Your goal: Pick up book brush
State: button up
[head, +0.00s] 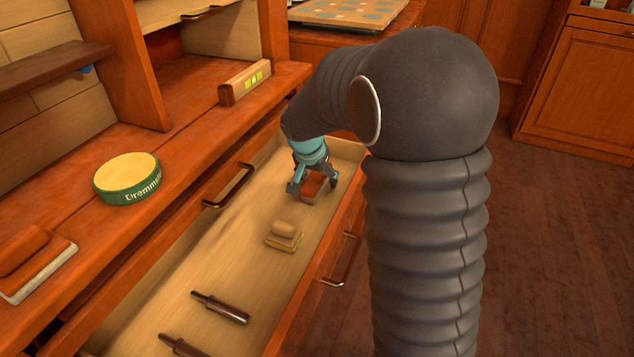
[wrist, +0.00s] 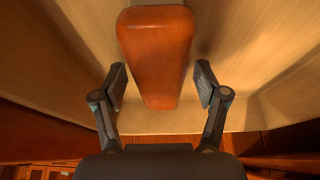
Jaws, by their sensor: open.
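My gripper (head: 313,190) is open and points down into the far end of the open drawer. Its two fingers stand on either side of a reddish-brown, tapered wooden piece (head: 311,188), which may be the book brush. In the wrist view this wooden piece (wrist: 157,50) reaches down between the open fingers of my gripper (wrist: 160,84), with a visible gap on each side. No bristles show on it. A smaller wooden-handled block with a pale base (head: 284,235) lies nearer in the drawer, apart from the gripper.
Two dark-handled tools (head: 220,307) (head: 182,345) lie in the near part of the drawer (head: 215,265). A green-and-yellow round tin (head: 127,178), a wooden level (head: 244,82) and a brown-handled block (head: 33,260) rest on the counter. The drawer walls stand close around my gripper.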

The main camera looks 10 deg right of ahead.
jog(key=c, duration=1.3)
jog(key=shift+r+p, duration=0.45)
jog(key=shift+p, duration=0.25)
notch_tip(320, 180, up, 10)
jog(key=shift+f, duration=0.2)
